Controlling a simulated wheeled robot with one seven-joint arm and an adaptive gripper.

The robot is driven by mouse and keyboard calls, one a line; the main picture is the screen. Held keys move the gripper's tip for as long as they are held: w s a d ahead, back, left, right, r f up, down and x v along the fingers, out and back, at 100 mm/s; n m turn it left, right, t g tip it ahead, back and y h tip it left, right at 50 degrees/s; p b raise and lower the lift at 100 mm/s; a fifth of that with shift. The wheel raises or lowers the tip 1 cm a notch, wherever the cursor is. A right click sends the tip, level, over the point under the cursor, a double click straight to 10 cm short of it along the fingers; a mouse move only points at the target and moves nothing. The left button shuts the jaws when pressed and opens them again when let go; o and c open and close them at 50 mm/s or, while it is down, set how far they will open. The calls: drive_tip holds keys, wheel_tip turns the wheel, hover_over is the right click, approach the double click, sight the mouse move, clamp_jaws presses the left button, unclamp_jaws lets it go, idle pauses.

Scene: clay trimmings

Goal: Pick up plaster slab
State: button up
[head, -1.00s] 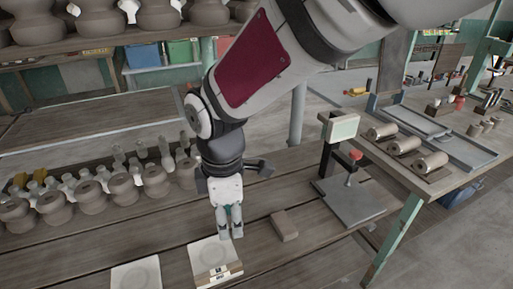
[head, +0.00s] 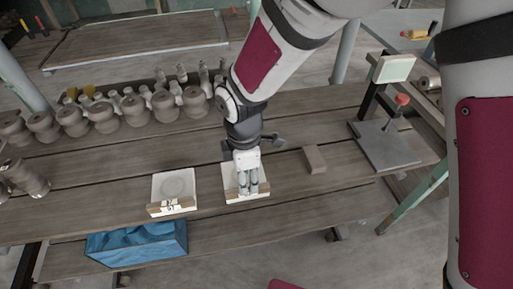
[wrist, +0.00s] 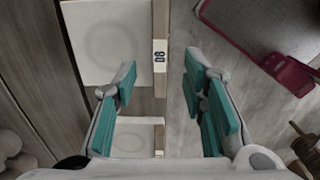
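Two white square plaster slabs, each with a faint round mark and a wooden strip along the front edge, lie on the plank table. The left slab (head: 174,184) has a label on its strip and is clear of my gripper. My gripper (head: 248,192) points down over the right slab (head: 230,183) and hides part of it. In the wrist view, my gripper (wrist: 160,72) has its teal-padded fingers wide apart with nothing held. One slab (wrist: 105,42) lies ahead of the fingers at upper left; another slab (wrist: 136,138) shows low between them. Contact is unclear.
A small brown block (head: 315,159) lies right of the slabs, before a stand with a flat plate (head: 392,148). Clay pots (head: 117,111) and bottles line the table's back left. A blue-lined crate (head: 137,242) sits below the front edge. A red-framed object (wrist: 270,50) is at upper right.

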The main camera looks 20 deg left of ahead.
wheel_tip(320, 180, down, 4)
drive_tip(key=shift+f, duration=0.25)
drive_tip(key=shift+w, duration=0.1)
clamp_jaws()
drive_tip(key=shift+r, duration=0.1)
